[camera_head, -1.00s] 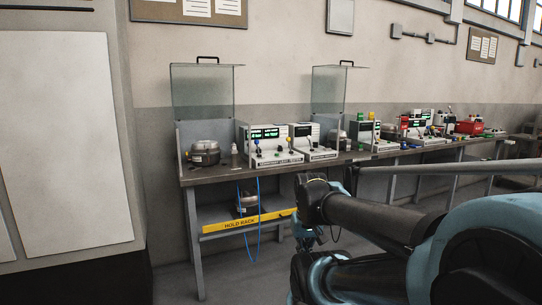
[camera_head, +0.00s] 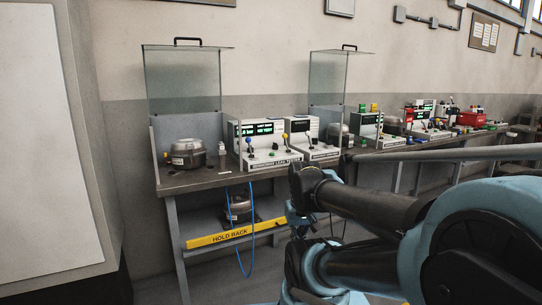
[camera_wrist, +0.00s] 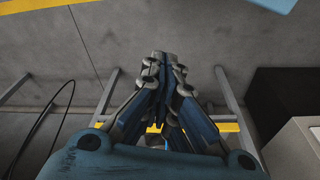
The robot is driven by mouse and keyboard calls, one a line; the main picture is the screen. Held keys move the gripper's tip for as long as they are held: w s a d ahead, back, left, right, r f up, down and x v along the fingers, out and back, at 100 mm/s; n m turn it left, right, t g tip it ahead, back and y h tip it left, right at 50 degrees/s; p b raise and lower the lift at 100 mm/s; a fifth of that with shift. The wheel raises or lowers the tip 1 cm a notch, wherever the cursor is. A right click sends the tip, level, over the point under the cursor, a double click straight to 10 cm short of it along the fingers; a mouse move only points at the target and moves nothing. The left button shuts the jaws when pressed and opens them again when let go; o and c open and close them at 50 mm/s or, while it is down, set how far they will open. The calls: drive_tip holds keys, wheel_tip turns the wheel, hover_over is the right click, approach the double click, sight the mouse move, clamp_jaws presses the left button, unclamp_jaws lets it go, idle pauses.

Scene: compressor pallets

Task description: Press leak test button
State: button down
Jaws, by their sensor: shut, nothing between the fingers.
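The leak tester (camera_head: 243,133) is a white box with green displays, on the workbench (camera_head: 195,181) left of centre in the head view. Its sloped front panel carries a blue knob, a yellow knob and small controls. Which of these is the leak test button is too small to tell. A second white box (camera_head: 300,127) stands just to its right. My gripper (camera_wrist: 163,57) shows in the wrist view with its fingers together and nothing between them. It points over the grey floor, apart from the tester, which is not in that view.
A dark round compressor (camera_head: 188,153) sits in front of a clear raised guard (camera_head: 183,82). A yellow hold rack bar (camera_head: 223,236) and a blue hose (camera_head: 251,220) are below the bench edge. More test gear continues right along the bench. Bare floor (camera_wrist: 210,30) lies under my gripper.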

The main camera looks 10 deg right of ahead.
wheel_tip(320, 180, up, 26)
drive_tip(key=n+t, duration=0.7)
drive_tip(key=n, duration=0.2)
hover_over(272, 154)
drive_tip(key=w, duration=0.1)
drive_tip(key=shift+w+a, duration=0.1)
drive_tip(key=shift+a, duration=0.3)
drive_tip(key=shift+f, duration=0.1)
drive_tip(key=shift+f, duration=4.35)
drive_tip(key=shift+f, duration=0.2)
drive_tip(key=shift+f, duration=0.15)
